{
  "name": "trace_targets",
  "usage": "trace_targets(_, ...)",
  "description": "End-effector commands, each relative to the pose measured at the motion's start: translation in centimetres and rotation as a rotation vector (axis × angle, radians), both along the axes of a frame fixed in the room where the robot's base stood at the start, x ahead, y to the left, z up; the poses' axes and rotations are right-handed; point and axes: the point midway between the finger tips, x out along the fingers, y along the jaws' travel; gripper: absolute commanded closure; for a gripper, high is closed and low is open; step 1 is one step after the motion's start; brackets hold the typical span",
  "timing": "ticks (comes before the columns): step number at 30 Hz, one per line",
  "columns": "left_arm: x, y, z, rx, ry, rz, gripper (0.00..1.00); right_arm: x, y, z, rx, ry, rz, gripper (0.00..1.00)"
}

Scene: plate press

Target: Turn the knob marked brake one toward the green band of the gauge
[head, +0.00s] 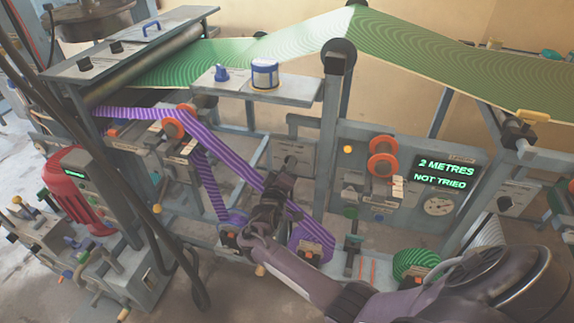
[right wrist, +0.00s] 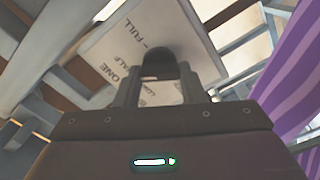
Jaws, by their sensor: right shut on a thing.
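A pale knob plate (right wrist: 112,55) fills the upper middle of the right wrist view, with partly hidden lettering that includes FULL and ONE. A dark round knob (right wrist: 159,62) stands out from it, and my right gripper (right wrist: 160,82) is shut on it, one finger on each side. In the head view my right gripper (head: 284,172) reaches up to the plate (head: 298,150), mostly covering the knob. The round dial gauge (head: 438,206) is to the right on the grey panel; its green band and needle are too small to read. My left gripper is out of view.
A purple striped web (head: 208,185) runs down just left of my right gripper and passes behind it to a roll (head: 312,235). Orange rollers (head: 383,155) and a display (head: 444,172) reading "2 METRES NOT TRIED" are right. A green web (head: 430,50) runs overhead.

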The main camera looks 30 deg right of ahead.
Motion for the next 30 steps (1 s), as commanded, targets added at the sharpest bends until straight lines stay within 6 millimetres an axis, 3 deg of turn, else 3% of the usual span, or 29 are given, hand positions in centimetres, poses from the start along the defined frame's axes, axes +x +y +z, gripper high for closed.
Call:
trace_targets(16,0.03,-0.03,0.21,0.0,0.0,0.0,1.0,0.06,0.05,-0.01,-0.015,0.018,0.001,0.86)
trace_targets(17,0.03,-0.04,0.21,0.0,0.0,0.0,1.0,0.06,0.05,-0.01,-0.015,0.018,0.001,0.6)
trace_targets(21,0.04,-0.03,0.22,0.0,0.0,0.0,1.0,0.04,0.04,0.0,-0.014,0.017,0.001,0.42)
trace_targets(30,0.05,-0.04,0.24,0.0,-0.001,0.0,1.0,-0.08,0.17,-0.02,-0.014,0.017,0.001,0.42)
